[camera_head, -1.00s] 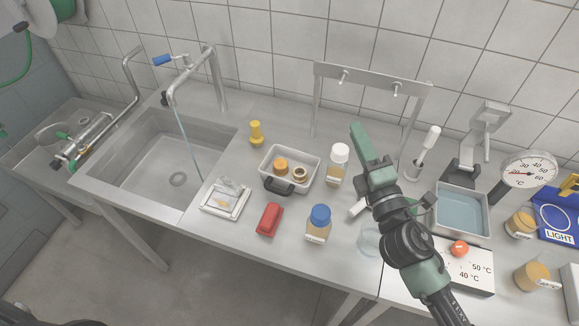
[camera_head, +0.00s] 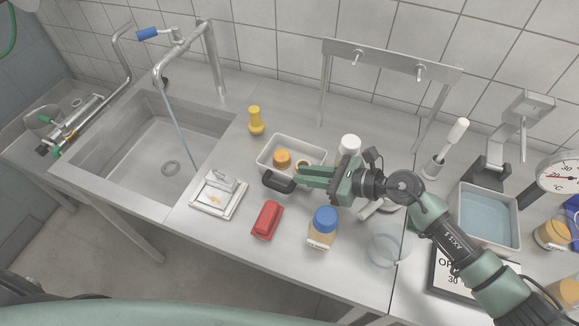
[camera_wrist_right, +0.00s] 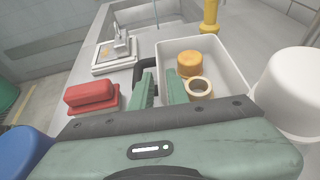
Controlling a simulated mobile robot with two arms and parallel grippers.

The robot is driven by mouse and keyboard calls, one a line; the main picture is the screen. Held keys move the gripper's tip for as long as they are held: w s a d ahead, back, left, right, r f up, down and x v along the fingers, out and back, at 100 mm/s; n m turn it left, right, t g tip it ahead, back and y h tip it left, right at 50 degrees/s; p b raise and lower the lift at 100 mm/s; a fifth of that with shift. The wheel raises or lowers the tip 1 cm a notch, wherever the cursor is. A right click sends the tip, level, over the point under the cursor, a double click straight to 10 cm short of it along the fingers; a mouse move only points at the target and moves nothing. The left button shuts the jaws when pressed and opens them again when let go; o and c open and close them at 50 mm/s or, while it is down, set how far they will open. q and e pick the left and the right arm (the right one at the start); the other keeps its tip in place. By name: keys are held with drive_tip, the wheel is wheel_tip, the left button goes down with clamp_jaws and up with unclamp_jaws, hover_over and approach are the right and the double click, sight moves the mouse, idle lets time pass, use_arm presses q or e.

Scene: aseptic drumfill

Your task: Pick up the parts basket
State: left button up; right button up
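The parts basket (camera_head: 266,160) is a pale open box on the worktop, holding an orange-brown cap (camera_head: 281,157) and a ring-shaped part. Its black handle (camera_head: 276,184) sticks out on the near side. My right gripper (camera_head: 299,178) reaches in from the right, with its fingertips beside the basket's near wall and close to the handle. In the right wrist view the two green fingers stand apart, with the handle (camera_wrist_right: 146,66) just ahead of them. I cannot tell whether they touch it. The basket's near right part is hidden by my gripper. My left gripper is not in view.
A red block (camera_head: 266,219), a blue-capped bottle (camera_head: 322,228) and a small scale-like tray (camera_head: 218,196) stand in front. A yellow object (camera_head: 255,121) is behind left, and a white-capped bottle (camera_head: 349,145) is right of the basket. A sink (camera_head: 160,140) lies left.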

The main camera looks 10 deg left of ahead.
sight(290, 174)
drive_tip(key=p+x, duration=0.1)
drive_tip(key=x, duration=0.3)
drive_tip(key=shift+s+a+f+p, duration=0.1)
drive_tip(key=shift+a+f+p, duration=0.05)
drive_tip(key=shift+a+p, duration=0.25)
drive_tip(key=shift+a+f, duration=0.3)
clamp_jaws()
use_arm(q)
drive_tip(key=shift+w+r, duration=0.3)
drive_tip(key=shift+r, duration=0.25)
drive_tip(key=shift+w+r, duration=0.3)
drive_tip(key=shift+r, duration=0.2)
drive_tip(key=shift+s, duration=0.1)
